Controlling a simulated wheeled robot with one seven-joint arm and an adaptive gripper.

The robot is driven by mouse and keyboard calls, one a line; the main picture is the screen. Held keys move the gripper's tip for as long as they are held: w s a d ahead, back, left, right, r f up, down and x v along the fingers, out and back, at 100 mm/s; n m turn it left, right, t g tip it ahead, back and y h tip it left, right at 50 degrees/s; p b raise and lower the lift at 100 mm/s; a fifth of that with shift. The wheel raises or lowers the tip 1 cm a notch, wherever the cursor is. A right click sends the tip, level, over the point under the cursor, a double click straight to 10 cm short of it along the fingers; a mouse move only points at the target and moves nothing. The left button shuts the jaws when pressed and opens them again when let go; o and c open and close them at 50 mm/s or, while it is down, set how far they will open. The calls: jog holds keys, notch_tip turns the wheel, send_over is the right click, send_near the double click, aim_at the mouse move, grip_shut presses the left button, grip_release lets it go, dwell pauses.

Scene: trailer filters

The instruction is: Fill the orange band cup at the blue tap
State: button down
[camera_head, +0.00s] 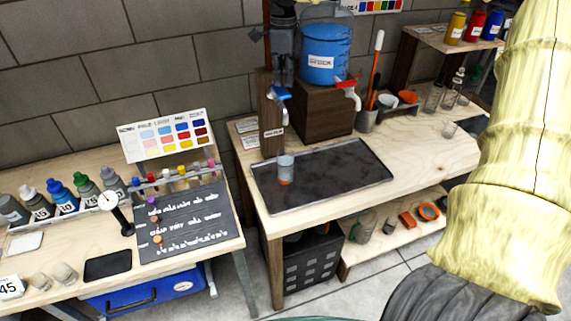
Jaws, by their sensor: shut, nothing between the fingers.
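The orange band cup (286,168) is a small clear cup with an orange band near its base. It stands upright on the left part of the dark tray (345,181), roughly below the blue tap (280,93). The tap has a blue handle and a pale spout on a wooden post. A gap separates spout and cup. I cannot make out a stream or the cup's liquid level. My gripper is not in view; only my yellow-sleeved arm shows at the right.
A red-handled tap (347,90) sits right of the blue one, under a blue stock barrel (325,55). A holder with an orange-handled tool (373,70) and glassware (433,99) stand further right. The left bench (215,246) holds bottles and a gauge. Most of the tray is bare.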

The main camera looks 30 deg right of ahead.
jog(key=shift+r+p, duration=2.4)
jog(key=shift+r, duration=0.05)
jog(key=shift+f, duration=0.1)
